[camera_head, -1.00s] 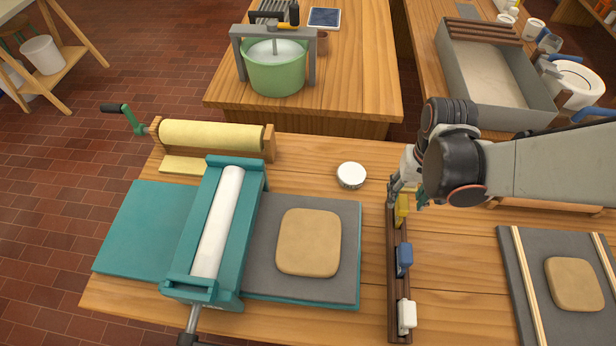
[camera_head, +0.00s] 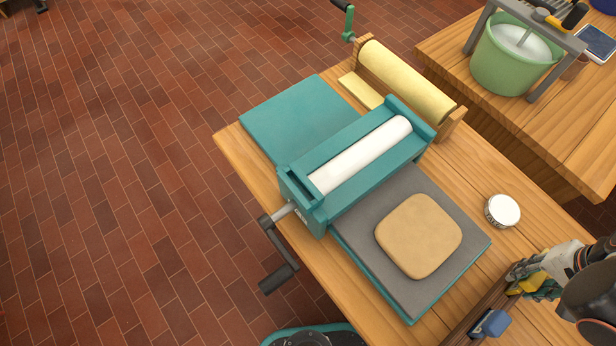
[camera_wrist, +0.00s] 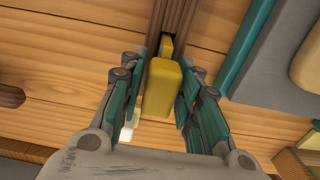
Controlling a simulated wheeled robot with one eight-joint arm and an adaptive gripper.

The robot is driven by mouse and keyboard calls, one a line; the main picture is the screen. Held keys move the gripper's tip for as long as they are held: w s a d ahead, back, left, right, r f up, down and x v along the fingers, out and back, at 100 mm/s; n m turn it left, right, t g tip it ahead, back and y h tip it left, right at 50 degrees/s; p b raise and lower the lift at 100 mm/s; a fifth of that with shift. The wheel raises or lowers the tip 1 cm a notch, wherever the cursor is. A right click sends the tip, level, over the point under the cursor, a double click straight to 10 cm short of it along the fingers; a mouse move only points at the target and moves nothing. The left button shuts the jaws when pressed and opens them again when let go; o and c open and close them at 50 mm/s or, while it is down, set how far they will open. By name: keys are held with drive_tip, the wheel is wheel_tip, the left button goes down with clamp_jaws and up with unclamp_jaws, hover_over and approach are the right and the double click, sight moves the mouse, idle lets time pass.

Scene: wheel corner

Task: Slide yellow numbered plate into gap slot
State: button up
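The yellow plate (camera_head: 527,284) stands in a dark wooden rack (camera_head: 478,318) at the lower right of the head view. In the wrist view the yellow plate (camera_wrist: 162,90) shows its thick block end between my fingers. My gripper (camera_wrist: 165,78) straddles it, with narrow gaps seeming to show beside the fingertips; it also shows in the head view (camera_head: 538,283). The number on the plate is not readable. The teal roller press (camera_head: 350,165) has a white roller and small pale marking on its near end; the gap slot cannot be made out clearly.
A blue plate (camera_head: 490,323) sits nearer in the rack. A tan clay slab (camera_head: 418,235) lies on the grey press bed. A crank (camera_head: 278,265) juts past the table edge. A white round tin (camera_head: 502,210) stands near the rack. Open brick floor lies left.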

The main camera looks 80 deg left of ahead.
clamp_jaws()
drive_tip(key=shift+r, duration=0.2)
drive_tip(key=shift+r+p, duration=1.9)
drive_tip(key=shift+r, duration=0.65)
drive_tip(key=w+d+m, duration=0.2)
drive_tip(key=w+d, duration=0.1)
drive_tip(key=d, duration=0.6)
drive_tip(key=w+d+f+m, duration=0.1)
drive_tip(key=w+d+m, duration=0.1)
drive_tip(key=d, duration=0.7)
drive_tip(key=w+d+m, duration=0.2)
drive_tip(key=w+d, duration=0.3)
drive_tip(key=d, duration=0.4)
drive_tip(key=shift+f, duration=0.3)
